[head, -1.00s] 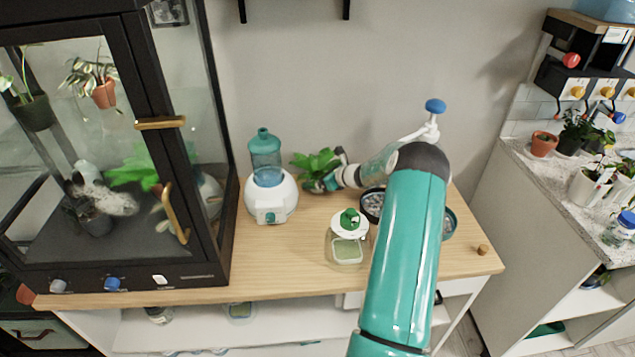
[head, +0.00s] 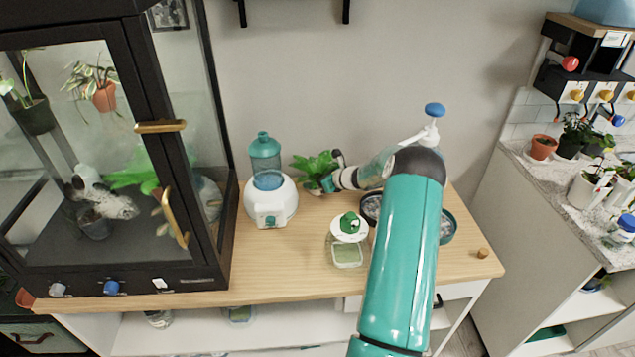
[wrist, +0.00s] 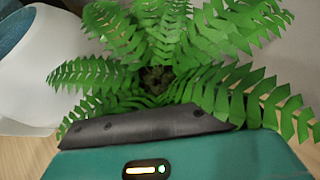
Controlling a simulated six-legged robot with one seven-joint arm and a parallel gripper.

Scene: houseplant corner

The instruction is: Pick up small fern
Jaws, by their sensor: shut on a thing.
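The small fern (head: 315,166) is a leafy green plant at the back of the wooden table, to the right of the white humidifier. Its fronds fill much of the wrist view (wrist: 160,45), spreading around a dark centre. My gripper (head: 328,181) reaches it from the right and is shut on it, low down below the fronds. In the wrist view the dark edge of my gripper (wrist: 150,128) lies just under the leaves. The fern's pot and the fingertips are mostly hidden by leaves and the gripper body.
The white humidifier (head: 270,202) with a teal tank stands close left of the fern. A glass cabinet (head: 110,150) stands left. The front table is largely clear.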

